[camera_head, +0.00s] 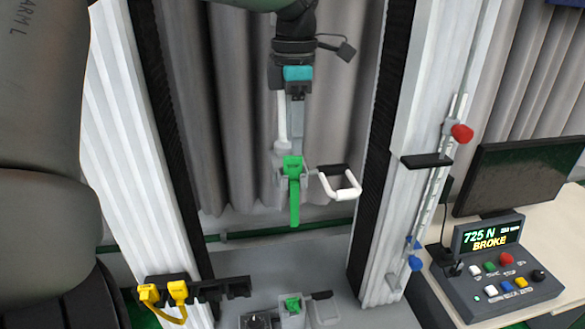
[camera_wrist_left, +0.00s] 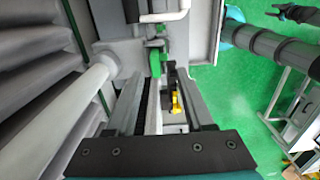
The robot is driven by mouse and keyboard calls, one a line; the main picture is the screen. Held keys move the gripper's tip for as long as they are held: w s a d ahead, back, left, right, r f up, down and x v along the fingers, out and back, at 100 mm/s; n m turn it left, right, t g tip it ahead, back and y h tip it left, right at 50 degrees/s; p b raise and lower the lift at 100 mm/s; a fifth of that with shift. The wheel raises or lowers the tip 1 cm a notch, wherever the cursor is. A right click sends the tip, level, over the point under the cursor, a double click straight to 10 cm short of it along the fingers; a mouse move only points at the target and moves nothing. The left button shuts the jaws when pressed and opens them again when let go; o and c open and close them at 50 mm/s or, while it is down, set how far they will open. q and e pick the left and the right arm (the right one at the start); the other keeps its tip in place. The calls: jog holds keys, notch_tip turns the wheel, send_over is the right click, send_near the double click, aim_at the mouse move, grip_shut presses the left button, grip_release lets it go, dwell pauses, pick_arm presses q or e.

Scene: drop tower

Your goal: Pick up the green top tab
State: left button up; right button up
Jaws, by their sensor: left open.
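The green top tab (camera_head: 294,195) hangs from the grey upper clamp (camera_head: 280,178) in the middle of the head view. It also shows in the left wrist view (camera_wrist_left: 154,62), just ahead of the fingertips. My left gripper (camera_head: 297,145) comes down from above and points at the tab. I cannot tell whether a finger touches the clamp. A dark shape that looks like my right gripper (camera_wrist_left: 290,12) is small at the top right of the left wrist view.
A white handle (camera_head: 341,188) juts right from the clamp. Two pale columns flank the space, the right one (camera_head: 432,100) beside a control box (camera_head: 495,265) and monitor. A lower clamp with a green tab (camera_head: 293,304) stands below.

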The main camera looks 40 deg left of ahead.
aim_at(293, 169)
pick_arm(q)
jog(key=f, duration=0.3)
jog(key=f+p, duration=0.1)
jog(key=shift+w+a+f, duration=0.15)
jog(key=shift+a+f, duration=0.15)
jog(key=shift+f, duration=0.1)
grip_shut()
